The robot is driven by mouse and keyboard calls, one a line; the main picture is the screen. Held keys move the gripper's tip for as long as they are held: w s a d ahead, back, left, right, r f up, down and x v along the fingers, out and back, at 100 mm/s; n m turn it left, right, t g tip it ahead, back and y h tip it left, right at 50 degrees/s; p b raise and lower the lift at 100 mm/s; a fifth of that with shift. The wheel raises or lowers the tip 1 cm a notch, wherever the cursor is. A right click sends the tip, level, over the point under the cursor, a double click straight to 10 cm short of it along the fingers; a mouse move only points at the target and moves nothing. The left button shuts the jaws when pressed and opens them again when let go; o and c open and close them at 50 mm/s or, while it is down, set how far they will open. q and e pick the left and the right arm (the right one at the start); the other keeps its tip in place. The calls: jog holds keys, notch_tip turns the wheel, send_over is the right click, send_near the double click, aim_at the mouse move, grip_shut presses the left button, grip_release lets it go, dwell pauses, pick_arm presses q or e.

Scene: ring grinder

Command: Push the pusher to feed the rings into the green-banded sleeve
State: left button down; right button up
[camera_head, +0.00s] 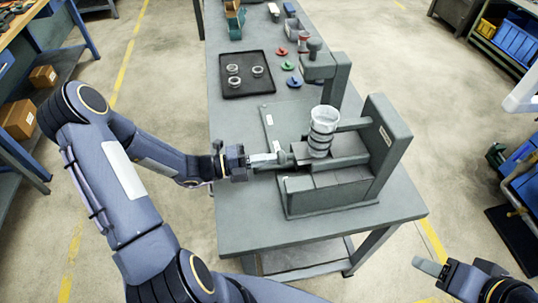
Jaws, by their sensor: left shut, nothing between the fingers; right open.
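The grey ring grinder (330,189) stands on the near right part of the table. A clear sleeve (323,126) with dark bands stands upright on it; I cannot make out a green band. The pusher (290,156) seems to be the small part at the grinder's left side, partly hidden by my gripper. My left gripper (280,158) is shut with nothing between its fingers, its tips at or very near the pusher; contact is unclear. My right gripper (429,267) is open and empty, off the table at lower right.
A black tray (265,90) with three metal rings (258,71) lies behind on the table. Red and green discs (288,66) lie to its right. A grey post with an arm (340,80) rises behind the sleeve. The table's front left (240,225) is clear.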

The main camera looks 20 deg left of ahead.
pick_arm(q)
jog(key=shift+p+v, duration=0.7)
jog(key=shift+v, duration=1.35)
jog(key=shift+a, duration=0.1)
jog(key=p+v, duration=0.1)
jog(key=v, duration=0.4)
